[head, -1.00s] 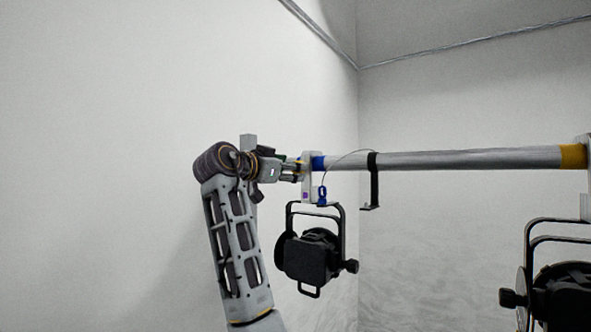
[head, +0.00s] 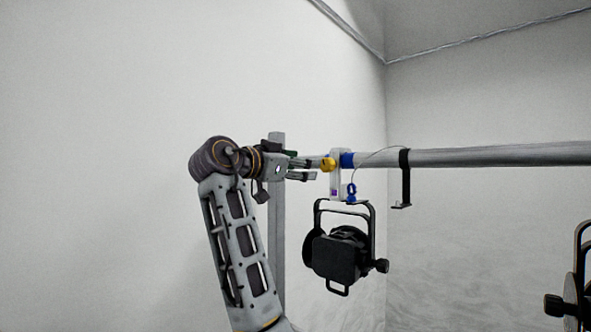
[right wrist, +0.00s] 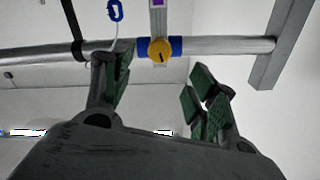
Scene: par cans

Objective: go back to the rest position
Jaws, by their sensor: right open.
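My right gripper (head: 317,170) is at the end of the only arm in the head view, left of the clamp (head: 335,186) on the pipe. Its fingers are open and empty. A yellow knob (head: 328,164) on the clamp lies just beyond the fingertips. In the right wrist view, which looks upside down, the knob (right wrist: 160,50) shows past the gap between the green-padded fingers (right wrist: 158,88). A black par can (head: 338,254) hangs from the clamp in its yoke. My left gripper is not in view.
The grey pipe (head: 480,156) runs right from the clamp, with a blue band (head: 347,160) and a black strap hook (head: 404,175). A vertical post (head: 277,225) stands behind my arm. A second par can (head: 575,290) is cut off at right. The area left of my arm is free.

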